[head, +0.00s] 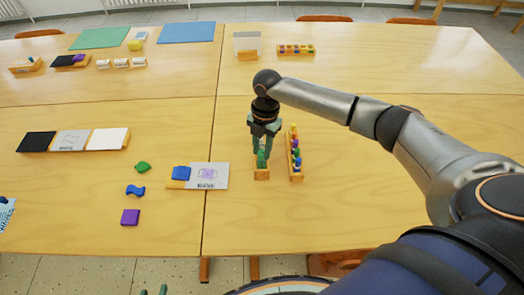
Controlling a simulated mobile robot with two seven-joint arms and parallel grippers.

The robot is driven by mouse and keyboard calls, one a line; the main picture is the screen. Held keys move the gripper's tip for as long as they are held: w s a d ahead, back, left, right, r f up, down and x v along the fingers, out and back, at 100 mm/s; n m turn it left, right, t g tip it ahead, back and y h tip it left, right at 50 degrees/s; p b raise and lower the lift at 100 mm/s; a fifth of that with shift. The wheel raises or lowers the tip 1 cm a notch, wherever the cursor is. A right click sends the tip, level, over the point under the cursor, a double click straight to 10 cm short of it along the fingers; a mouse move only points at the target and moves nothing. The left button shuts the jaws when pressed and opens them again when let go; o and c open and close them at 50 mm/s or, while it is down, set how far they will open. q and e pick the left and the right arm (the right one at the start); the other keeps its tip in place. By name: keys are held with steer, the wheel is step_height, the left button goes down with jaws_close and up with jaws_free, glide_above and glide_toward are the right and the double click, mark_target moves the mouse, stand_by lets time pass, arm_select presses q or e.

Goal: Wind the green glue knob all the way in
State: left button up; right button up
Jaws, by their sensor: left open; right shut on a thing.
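The green glue knob (261,164) is upright at the small wooden block (262,175), just right of the table seam. My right gripper (261,156) points straight down over it and is shut on the knob, its fingers covering part of it. How far the knob is wound in is too small to tell. My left gripper (153,291) shows only as two fingertips at the bottom edge, apart and empty, in front of the table.
A wooden rack (297,175) with several coloured pieces stands close right of the block. A white WAVE card (209,176) with a blue piece (182,172) lies to the left. Green leaf (143,167), blue wave (135,190) and purple square (130,217) lie further left.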

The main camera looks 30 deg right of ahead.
steer(key=n, duration=0.3)
steer(key=n+b, duration=0.1)
steer(key=n, duration=0.2)
steer(key=shift+g+h, duration=0.3)
steer(key=n, duration=0.5)
steer(key=shift+h, duration=0.3)
steer(key=o, duration=1.4)
steer(key=shift+o, duration=0.2)
